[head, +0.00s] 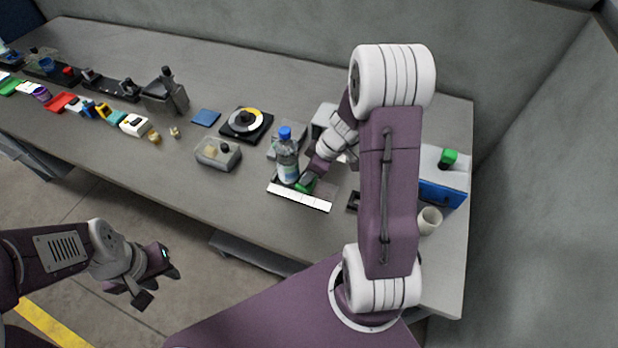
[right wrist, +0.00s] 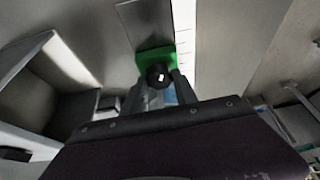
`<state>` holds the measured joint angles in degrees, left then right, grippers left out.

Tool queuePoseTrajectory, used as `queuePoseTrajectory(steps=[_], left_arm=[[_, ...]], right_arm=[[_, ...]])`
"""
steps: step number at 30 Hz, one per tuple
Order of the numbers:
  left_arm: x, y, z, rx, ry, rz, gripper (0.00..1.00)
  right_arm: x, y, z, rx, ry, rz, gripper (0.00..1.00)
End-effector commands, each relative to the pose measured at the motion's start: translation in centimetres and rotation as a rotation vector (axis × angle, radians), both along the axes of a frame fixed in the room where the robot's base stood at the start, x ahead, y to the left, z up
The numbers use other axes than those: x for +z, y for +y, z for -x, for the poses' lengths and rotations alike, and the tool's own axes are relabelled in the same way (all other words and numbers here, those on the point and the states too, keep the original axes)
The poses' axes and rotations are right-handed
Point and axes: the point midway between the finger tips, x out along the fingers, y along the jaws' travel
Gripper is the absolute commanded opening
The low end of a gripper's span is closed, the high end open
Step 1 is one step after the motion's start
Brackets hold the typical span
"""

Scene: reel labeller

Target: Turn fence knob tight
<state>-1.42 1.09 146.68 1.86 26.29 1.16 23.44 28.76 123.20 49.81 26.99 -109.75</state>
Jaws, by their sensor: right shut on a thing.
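The fence is a green block (right wrist: 155,57) with a black knob (right wrist: 158,76) that carries a small pale mark, seen in the right wrist view. It sits beside a white scale strip (right wrist: 185,45). In the head view the green block (head: 304,184) shows small behind the white strip (head: 300,197), near a water bottle with a blue cap (head: 287,158). My right gripper (right wrist: 160,88) is shut on the black knob, with a finger on either side. My left gripper (head: 160,284) is open and empty, off the front of the table.
A clear box (head: 218,153), a black base with a yellow and white disc (head: 246,122) and a blue pad (head: 206,117) lie left of the bottle. A cup (head: 429,221) and a blue-fronted box (head: 442,190) stand right.

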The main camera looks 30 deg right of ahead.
Motion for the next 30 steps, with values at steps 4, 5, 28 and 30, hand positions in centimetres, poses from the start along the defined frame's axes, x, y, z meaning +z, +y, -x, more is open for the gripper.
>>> queuePoseTrajectory(steps=[4,5,28,30], left_arm=[[-2.4,0.0,0.0,0.0,0.0,0.0,0.36],[-2.6,0.0,0.0,0.0,0.0,0.0,0.36],[-3.7,0.0,0.0,0.0,0.0,0.0,0.36],[-3.6,0.0,0.0,0.0,0.0,0.0,0.36]], right_arm=[[-0.3,0.0,-0.2,-0.125,-0.009,0.004,0.0],[-0.3,0.0,-0.2,-0.151,-0.01,0.004,0.0],[0.3,0.2,-0.1,-0.546,-0.008,0.001,0.0],[0.3,0.2,-0.1,-0.551,-0.009,0.002,0.0]])
